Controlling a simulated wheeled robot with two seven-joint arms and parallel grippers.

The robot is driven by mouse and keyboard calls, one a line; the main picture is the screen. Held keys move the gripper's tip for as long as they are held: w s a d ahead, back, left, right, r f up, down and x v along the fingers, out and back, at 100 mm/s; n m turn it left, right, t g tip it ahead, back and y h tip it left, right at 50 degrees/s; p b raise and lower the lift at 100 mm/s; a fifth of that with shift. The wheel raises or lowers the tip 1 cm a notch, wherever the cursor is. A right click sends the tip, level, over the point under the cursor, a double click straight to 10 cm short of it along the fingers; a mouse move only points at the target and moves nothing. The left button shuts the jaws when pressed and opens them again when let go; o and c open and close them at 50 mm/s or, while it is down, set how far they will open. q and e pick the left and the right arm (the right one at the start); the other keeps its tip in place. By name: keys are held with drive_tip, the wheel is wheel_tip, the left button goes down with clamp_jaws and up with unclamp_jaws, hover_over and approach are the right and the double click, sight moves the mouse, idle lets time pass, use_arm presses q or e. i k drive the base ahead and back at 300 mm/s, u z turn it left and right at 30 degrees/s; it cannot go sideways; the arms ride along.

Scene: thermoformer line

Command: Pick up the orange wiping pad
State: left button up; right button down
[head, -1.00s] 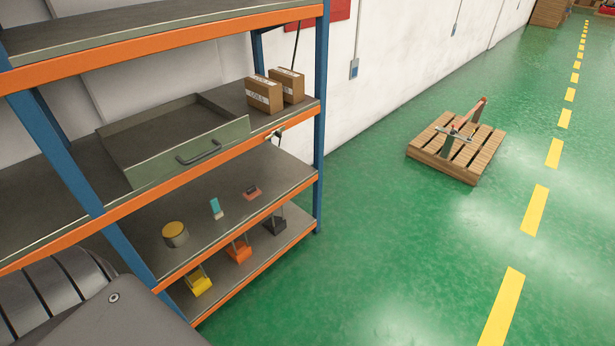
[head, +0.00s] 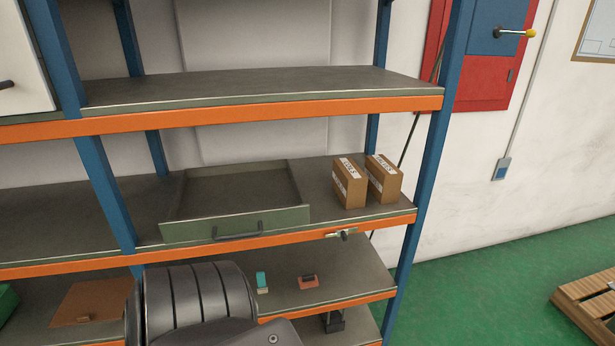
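A small orange-red pad (head: 308,281) with a dark part lies on the shelf below the drawer, right of centre in the head view. It looks like the orange wiping pad. A teal piece with a pale base (head: 262,282) stands to its left on the same shelf. Neither of my grippers is in view. A dark ribbed part of my own body covers the lower middle, left of the teal piece, and hides part of that shelf.
A grey-green drawer (head: 235,221) sits on the shelf above, beside two cardboard boxes (head: 350,183) (head: 384,179). The orange beam (head: 380,294) edges the pad's shelf. A blue post (head: 425,150) stands at right. A wooden pallet (head: 585,300) lies on the green floor.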

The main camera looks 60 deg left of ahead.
sight(309, 281)
drive_tip(key=u, duration=0.6)
drive_tip(key=i, duration=0.95)
drive_tip(key=u, duration=0.6)
